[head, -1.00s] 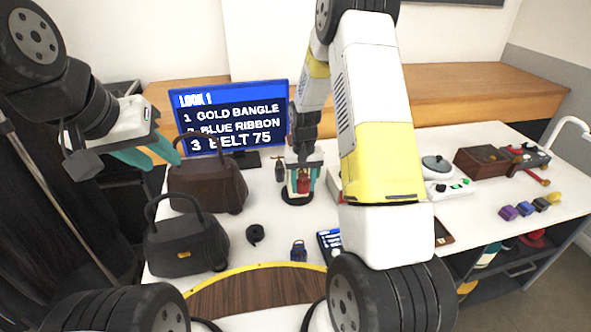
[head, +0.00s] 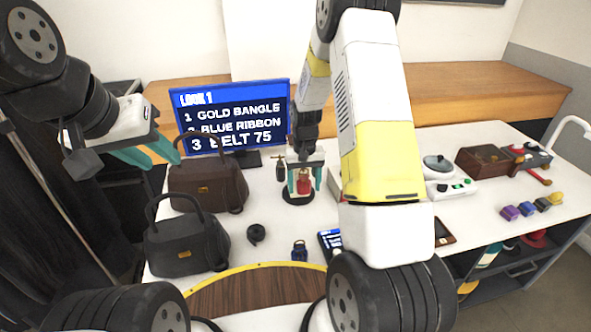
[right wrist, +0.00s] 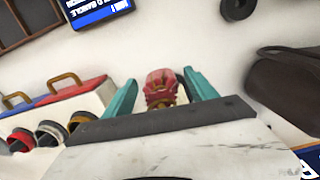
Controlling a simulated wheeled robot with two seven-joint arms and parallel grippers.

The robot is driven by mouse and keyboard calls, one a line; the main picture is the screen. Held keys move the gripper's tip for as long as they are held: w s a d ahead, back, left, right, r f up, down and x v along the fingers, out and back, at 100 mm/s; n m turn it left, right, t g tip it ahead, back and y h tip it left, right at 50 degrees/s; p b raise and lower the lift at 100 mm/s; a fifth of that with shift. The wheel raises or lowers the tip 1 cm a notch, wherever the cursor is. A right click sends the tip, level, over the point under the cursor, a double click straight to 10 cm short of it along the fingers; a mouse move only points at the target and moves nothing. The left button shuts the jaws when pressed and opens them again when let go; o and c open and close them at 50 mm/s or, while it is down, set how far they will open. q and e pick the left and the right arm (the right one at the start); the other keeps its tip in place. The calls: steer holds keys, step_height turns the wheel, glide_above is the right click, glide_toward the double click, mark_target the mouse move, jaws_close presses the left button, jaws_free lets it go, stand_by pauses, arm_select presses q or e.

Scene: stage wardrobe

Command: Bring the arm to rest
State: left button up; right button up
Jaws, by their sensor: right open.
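My right gripper (head: 304,183) is low over the middle of the white table. Its teal fingers are open on either side of a red item (head: 304,186) above a dark round base (head: 297,199). In the right wrist view the red item (right wrist: 161,84), with a gold-coloured lower part, shows between the spread fingers (right wrist: 160,88). Whether a finger touches it cannot be told. My left gripper (head: 160,160) is open and empty at the left, above and beside the brown handbag (head: 208,186).
A screen (head: 232,115) listing LOOK 1 stands behind. A black handbag (head: 187,247), a black coil (head: 256,234) and a small blue bottle (head: 299,251) are in front. A wooden box (head: 482,161), a white scale (head: 447,187) and coloured small items (head: 525,208) lie right.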

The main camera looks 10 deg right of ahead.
steer(key=r, duration=0.2)
steer(key=w+r, duration=0.1)
steer(key=r, duration=0.3)
steer(key=shift+w+r, duration=0.15)
steer(key=shift+w, duration=0.25)
steer(key=s+r+t+y, duration=0.1)
steer(key=s+r, duration=0.3)
steer(key=r, duration=0.3)
steer(key=s+r+t, duration=0.1)
steer(key=s+r, duration=0.3)
steer(key=r, duration=0.4)
steer(key=s+a+r+t, duration=0.1)
steer(key=s+r+t, duration=0.1)
steer(key=s+r, duration=0.3)
steer(key=s+a+r+n+t+y, duration=0.1)
steer(key=s+r, duration=0.4)
steer(key=s, duration=0.7)
steer(key=shift+s+t, duration=0.35)
steer(key=shift+t, duration=0.45)
